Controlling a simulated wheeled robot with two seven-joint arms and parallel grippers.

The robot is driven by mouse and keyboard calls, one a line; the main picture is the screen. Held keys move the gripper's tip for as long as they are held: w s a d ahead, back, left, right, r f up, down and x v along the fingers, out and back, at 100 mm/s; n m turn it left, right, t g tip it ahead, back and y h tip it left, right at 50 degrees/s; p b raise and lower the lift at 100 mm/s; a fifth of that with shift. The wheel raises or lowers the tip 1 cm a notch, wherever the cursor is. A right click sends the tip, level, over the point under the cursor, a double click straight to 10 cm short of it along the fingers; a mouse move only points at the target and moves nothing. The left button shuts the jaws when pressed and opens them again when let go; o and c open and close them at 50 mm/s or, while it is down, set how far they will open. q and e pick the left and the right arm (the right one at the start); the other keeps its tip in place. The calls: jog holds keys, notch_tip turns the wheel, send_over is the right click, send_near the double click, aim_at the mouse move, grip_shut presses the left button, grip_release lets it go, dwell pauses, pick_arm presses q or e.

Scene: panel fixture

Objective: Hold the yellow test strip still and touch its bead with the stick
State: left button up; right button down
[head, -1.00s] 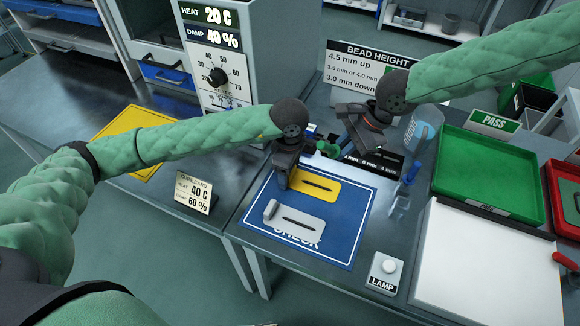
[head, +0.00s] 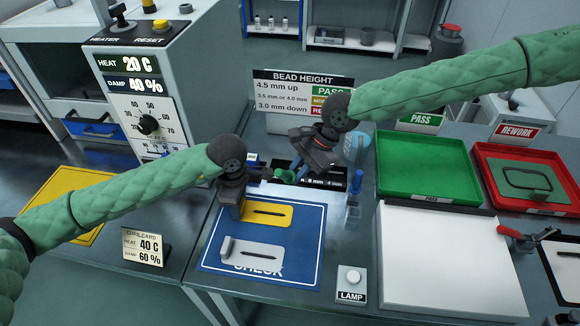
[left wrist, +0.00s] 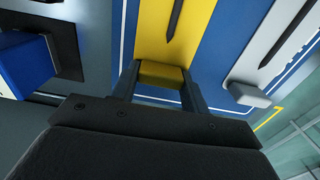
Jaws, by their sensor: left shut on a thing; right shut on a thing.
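The yellow test strip (head: 282,213) lies on the blue CHECK mat (head: 312,270), with a dark bead line along it. My left gripper (head: 236,203) is shut on the strip's left end. The left wrist view shows that end of the strip (left wrist: 160,72) between the fingers. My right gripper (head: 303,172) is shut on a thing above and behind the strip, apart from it. A small green piece (head: 284,175) shows at its fingertips. I cannot tell whether this is the stick, and no tip shows touching the bead.
A grey strip (head: 255,252) with its own dark line lies in front of the yellow one. A blue-handled tool (head: 353,186) stands upright to the right. Behind is the BEAD HEIGHT sign (head: 290,93). Right are a green tray (head: 425,160), white board (head: 440,255) and lamp button (head: 352,280).

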aim_at(287, 182)
pick_arm(q)
jog(key=shift+s+f, duration=0.2)
jog(key=shift+f, duration=0.05)
pick_arm(e)
jog(key=s+a+f+g+y, duration=0.1)
jog(key=s+a+f+y, duration=0.1)
jog(key=a, duration=0.3)
jog(key=shift+s+f+g, duration=0.3)
jog(key=shift+s+g, duration=0.1)
jog(key=shift+s, duration=0.15)
jog(key=shift+d+f+m, duration=0.2)
jog(key=shift+d+m, duration=0.1)
jog(key=shift+m, duration=0.1)
jog(key=shift+f, duration=0.1)
pick_arm(q)
jog(key=shift+w+r, duration=0.1)
pick_arm(e)
jog(key=shift+f, duration=2.85)
pick_arm(q)
jog(key=shift+r, duration=0.1)
pick_arm(e)
jog(key=shift+f, duration=0.6)
jog(key=shift+f, duration=0.35)
